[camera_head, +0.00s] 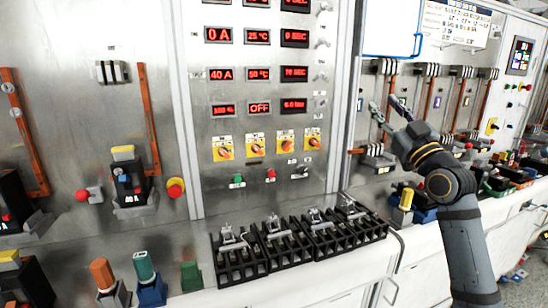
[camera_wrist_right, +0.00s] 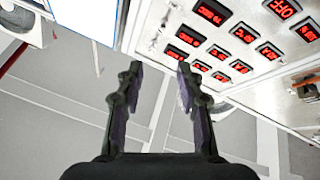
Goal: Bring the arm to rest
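My right arm (camera_head: 462,230) comes in from the lower right of the head view. Its dark gripper (camera_head: 382,102) is raised in front of the right-hand cabinet panel, fingers pointing up and slightly left. In the right wrist view the two fingers of the gripper (camera_wrist_right: 158,72) stand apart with nothing between them. Grey floor with pale lines shows beyond the fingers. My left arm and gripper are in neither view.
A panel with red displays (camera_head: 258,67) stands left of my right gripper. Black terminal blocks (camera_head: 240,262) sit on the ledge below it. A breaker (camera_head: 128,180) and a red-yellow button (camera_head: 175,188) are further left. Bins (camera_head: 505,178) line the right ledge.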

